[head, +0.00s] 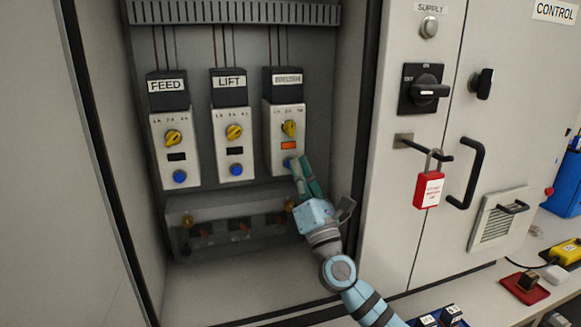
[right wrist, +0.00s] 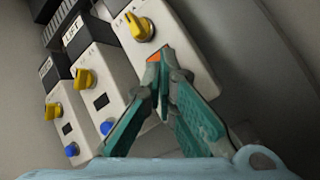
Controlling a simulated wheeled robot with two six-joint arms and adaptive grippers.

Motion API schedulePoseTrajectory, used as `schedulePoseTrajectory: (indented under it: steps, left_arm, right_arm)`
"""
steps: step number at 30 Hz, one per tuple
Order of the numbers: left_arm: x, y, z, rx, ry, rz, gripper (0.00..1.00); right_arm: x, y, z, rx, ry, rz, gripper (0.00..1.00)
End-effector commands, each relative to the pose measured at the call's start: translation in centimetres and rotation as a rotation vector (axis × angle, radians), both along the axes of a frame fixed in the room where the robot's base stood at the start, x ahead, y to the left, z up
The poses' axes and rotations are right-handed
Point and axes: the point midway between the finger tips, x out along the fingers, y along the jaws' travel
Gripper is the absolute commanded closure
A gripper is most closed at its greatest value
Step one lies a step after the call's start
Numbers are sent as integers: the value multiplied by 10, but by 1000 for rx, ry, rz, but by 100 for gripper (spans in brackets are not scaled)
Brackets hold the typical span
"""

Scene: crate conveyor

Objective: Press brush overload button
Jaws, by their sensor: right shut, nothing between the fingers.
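The rightmost overload unit (head: 272,135) hangs in the open cabinet under a black block whose blurred label (head: 287,79) seems to start with BR. It has a yellow knob (head: 289,128), an orange window (head: 288,145) and a blue button (head: 286,162) below. In the right wrist view its face (right wrist: 190,65) and knob (right wrist: 139,27) show, but the fingers hide the button. My right gripper (head: 298,164) is shut and empty, its fingertips at the blue button, partly covering it; contact cannot be told. The fingertips also show in the right wrist view (right wrist: 160,75). My left gripper is not in view.
The FEED unit (head: 160,150) and LIFT unit (head: 219,150) stand to the left, with dark windows and blue buttons. A low panel (head: 215,217) lies below. The cabinet door edge, a red padlock (head: 428,190) and a black handle (head: 476,165) are at right.

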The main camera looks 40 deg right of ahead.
Motion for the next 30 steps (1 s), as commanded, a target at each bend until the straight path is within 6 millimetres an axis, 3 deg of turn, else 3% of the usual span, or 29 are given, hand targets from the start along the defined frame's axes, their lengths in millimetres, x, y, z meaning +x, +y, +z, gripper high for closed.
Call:
schedulePoseTrajectory:
  steps: [30]
  left_arm:
    - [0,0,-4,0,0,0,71]
  right_arm:
    - [8,-3,0,3,1,0,100]
